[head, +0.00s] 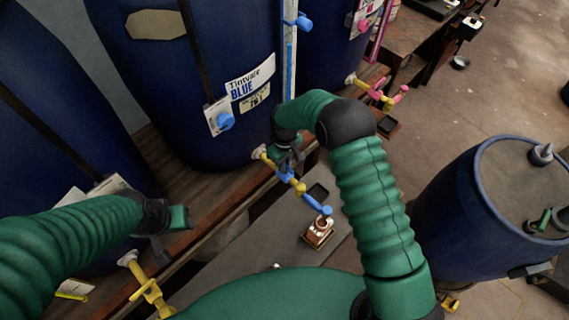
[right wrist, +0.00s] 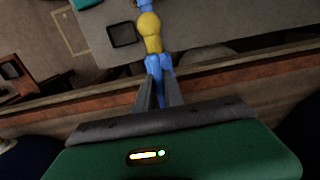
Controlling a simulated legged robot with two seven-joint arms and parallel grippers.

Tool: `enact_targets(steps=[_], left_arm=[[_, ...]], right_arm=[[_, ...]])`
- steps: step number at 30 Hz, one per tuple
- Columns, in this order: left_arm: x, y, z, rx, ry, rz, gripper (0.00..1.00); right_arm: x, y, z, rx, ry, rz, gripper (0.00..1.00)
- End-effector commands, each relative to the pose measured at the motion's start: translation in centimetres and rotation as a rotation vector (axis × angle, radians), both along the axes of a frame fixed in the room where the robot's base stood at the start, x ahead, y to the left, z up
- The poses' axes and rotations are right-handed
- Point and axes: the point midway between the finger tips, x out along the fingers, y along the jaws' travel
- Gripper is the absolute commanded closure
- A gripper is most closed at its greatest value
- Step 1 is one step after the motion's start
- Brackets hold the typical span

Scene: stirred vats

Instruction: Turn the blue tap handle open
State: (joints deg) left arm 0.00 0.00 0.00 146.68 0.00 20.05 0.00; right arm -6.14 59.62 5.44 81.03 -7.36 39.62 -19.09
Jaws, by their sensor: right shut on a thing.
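The tap with blue and yellow parts (head: 299,187) sticks out from the foot of the blue vat labelled "Tintvale BLUE" (head: 190,100) in the head view. My right gripper (right wrist: 160,82) is shut on the blue tap handle (right wrist: 158,63), which shows between its fingers in the right wrist view. The tap's yellow body (right wrist: 149,27) runs on beyond the fingers. In the head view the right gripper hides part of the handle. My left gripper (head: 182,217) is at the lower left, away from the blue tap; whether its fingers are open cannot be made out.
A small copper-coloured container (head: 318,232) stands below the blue spout on a grey surface. A yellow tap (head: 148,291) is at the lower left, and a pink and yellow tap (head: 380,94) at the upper right. A blue drum (head: 470,200) stands at the right.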

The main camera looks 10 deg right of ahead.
Motion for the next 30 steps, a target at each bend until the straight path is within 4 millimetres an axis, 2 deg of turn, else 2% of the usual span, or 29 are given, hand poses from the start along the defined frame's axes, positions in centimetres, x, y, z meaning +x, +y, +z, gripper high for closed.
enact_targets(steps=[14, 15, 20, 30], left_arm=[[0.01, 0.0, 0.02, 0.0, 0.0, 0.0, 0.54], [0.01, 0.0, 0.02, 0.0, 0.0, 0.0, 0.54], [0.0, 0.0, 0.02, 0.0, 0.0, 0.0, 0.54], [0.0, 0.0, -0.03, 0.0, 0.0, 0.0, 0.54]], right_arm=[[0.11, -0.09, 0.12, -0.001, -0.002, 0.013, 1.0], [0.11, -0.09, 0.12, -0.001, -0.002, 0.013, 0.85], [0.08, -0.08, 0.07, 0.0, -0.001, 0.013, 0.65], [0.1, -0.06, 0.43, 0.0, -0.001, 0.013, 0.65]])
